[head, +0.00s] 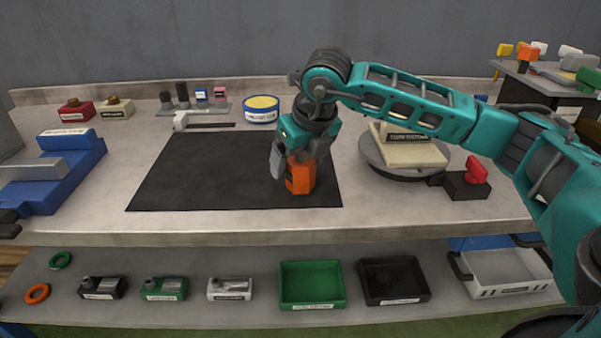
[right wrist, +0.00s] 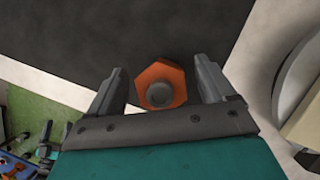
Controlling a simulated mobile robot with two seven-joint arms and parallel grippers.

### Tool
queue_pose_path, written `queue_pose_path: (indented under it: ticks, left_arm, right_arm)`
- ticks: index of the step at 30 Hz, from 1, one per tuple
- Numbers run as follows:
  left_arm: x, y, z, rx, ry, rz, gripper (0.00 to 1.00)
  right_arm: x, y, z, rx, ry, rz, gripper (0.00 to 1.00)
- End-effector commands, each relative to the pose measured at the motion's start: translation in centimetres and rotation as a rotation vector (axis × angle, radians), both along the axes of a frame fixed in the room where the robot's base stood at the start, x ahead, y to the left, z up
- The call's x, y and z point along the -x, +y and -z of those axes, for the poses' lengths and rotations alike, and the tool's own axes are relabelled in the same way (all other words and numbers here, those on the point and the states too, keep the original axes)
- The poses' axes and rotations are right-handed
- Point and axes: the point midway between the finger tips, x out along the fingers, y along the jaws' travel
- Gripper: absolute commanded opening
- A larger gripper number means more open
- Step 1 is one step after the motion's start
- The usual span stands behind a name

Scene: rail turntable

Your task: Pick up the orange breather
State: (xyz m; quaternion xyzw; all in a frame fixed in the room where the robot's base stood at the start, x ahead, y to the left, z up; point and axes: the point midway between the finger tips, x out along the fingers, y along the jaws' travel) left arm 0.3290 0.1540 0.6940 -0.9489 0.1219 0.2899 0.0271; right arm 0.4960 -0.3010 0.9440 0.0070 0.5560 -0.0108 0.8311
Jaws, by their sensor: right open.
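The orange breather (head: 301,178) stands on the front right part of the black mat (head: 190,175). It has a hexagonal orange body. In the right wrist view the orange breather (right wrist: 174,74) shows from above, with a round grey knob on top. My right gripper (head: 297,172) is directly over it, pointing down. In the right wrist view the open fingers of my right gripper (right wrist: 163,85) lie on either side of the breather, with a visible gap at each side. Whether the fingertips reach down beside its body is hard to tell.
A round grey turntable (head: 375,161) with a beige block stands right of the mat, by a red knob (head: 476,170). A blue-and-white tin (head: 262,109) stands behind. A blue fixture (head: 60,170) is at left. Bins, including a green one (head: 312,304), sit on the lower shelf.

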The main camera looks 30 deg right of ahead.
Motion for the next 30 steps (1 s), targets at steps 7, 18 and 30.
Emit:
queue_pose_path:
  ticks: [7,18,30]
  left_arm:
    - [-0.07,0.00,-0.06,0.000,-0.001,0.000,0.82]
    - [-0.07,0.03,-0.07,0.000,-0.001,-0.001,0.82]
    - [0.09,0.03,0.01,0.000,0.002,-0.001,0.82]
  right_arm:
    - [-0.07,0.00,0.10,0.000,-0.001,0.000,0.82]
    - [-0.06,-0.01,0.05,0.000,-0.001,0.000,0.47]
    - [-0.08,-0.02,-0.01,0.000,-0.002,0.001,0.22]
